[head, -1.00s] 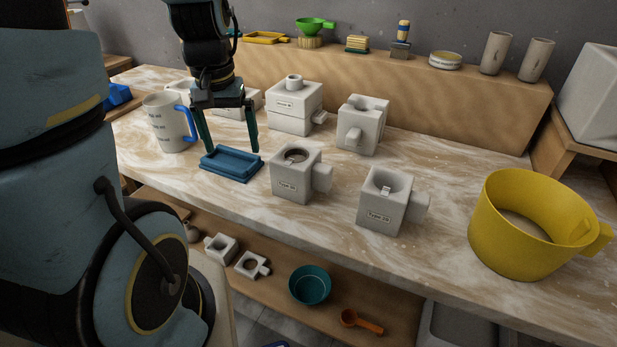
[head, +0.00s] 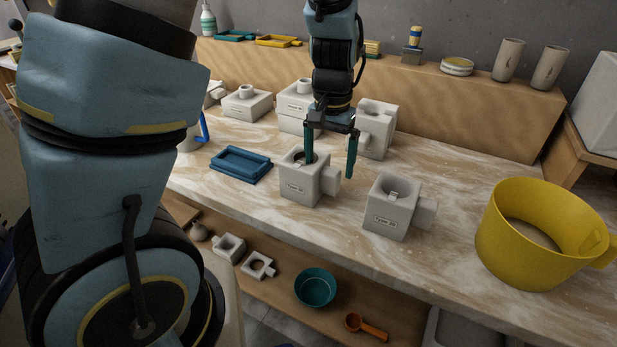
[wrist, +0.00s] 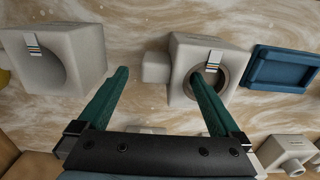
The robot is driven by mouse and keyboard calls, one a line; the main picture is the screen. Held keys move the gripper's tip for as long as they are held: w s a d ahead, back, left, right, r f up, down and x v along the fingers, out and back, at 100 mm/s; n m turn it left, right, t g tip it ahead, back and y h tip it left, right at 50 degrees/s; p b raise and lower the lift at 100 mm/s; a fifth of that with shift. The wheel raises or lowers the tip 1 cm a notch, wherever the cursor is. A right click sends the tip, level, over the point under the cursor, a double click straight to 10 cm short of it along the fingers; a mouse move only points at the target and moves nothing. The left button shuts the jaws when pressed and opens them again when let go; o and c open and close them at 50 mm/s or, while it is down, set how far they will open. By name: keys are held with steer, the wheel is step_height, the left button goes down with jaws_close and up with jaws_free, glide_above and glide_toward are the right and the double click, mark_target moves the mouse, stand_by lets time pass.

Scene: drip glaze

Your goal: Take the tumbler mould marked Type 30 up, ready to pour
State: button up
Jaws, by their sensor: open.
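Two pale plaster moulds with round openings and side blocks stand at the front of the marbled bench. The left one (head: 302,190) and the right one (head: 391,210) bear "Type" labels whose numbers are too small to read surely. My open, empty gripper (head: 329,170) points down over the left mould's side-block end. In the wrist view, my gripper (wrist: 160,73) has one finger across the opening of that mould (wrist: 183,92) and the other beyond its side block (wrist: 156,67). Contact cannot be told. The other mould (wrist: 80,50) stands apart, at left.
A blue tray (head: 241,164) lies left of the moulds. More moulds (head: 378,112) stand behind, close to my gripper. A large yellow jug (head: 515,255) stands at right. The bench between the right mould and jug is clear. A shelf below holds a teal bowl (head: 315,288).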

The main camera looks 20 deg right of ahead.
mark_target(328, 169)
steer(key=shift+f+p, duration=0.5)
steer(key=shift+f, duration=2.3)
jaws_close()
steer(key=shift+w+r, duration=0.1)
